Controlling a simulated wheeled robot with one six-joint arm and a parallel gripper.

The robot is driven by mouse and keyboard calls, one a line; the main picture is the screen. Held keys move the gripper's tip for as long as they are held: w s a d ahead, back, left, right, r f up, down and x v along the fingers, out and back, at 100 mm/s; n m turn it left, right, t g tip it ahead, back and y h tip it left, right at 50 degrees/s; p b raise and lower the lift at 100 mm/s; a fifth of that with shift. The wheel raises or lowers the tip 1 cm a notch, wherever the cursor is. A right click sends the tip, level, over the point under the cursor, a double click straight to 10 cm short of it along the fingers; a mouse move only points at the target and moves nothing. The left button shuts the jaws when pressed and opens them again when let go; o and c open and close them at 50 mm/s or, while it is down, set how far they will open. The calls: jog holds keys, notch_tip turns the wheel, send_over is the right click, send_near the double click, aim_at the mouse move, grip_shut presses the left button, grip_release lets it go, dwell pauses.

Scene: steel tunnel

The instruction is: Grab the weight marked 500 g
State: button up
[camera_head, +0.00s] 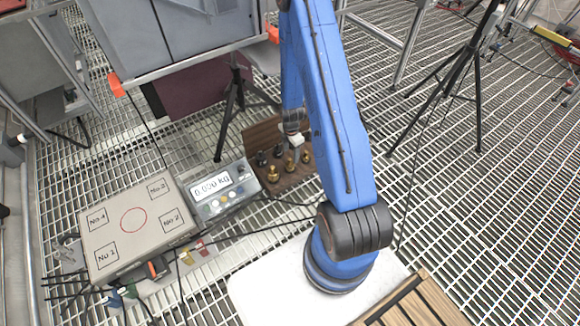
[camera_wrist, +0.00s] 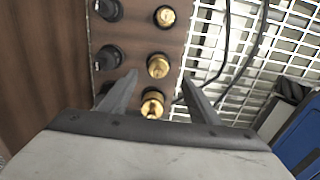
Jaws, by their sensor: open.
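Several weights stand on a brown wooden board (camera_head: 270,132). In the wrist view a row of three brass weights shows: a far one (camera_wrist: 165,17), a middle one (camera_wrist: 158,66) and a near one (camera_wrist: 152,104). I cannot read any marking, so I cannot tell which is 500 g. My gripper (camera_wrist: 160,80) is open above the board, its fingertips to either side of the middle brass weight in the picture. It holds nothing. In the head view my gripper (camera_head: 296,141) hangs over the weights.
A scale display (camera_head: 221,188) reading 0.000 kg stands left of the board, beside a weighing platform (camera_head: 128,240) with a red circle and numbered boxes. Cables cross the grated floor around them. A tripod (camera_head: 232,110) stands behind the board and another (camera_head: 460,65) at right.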

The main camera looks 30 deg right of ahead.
aim_at(290, 162)
jog(key=shift+w+a+f, duration=0.1)
jog(key=shift+f, duration=2.2)
jog(key=shift+w+a+f, duration=0.1)
jog(key=shift+f, duration=2.15)
jog(key=shift+c, duration=0.4)
grip_shut()
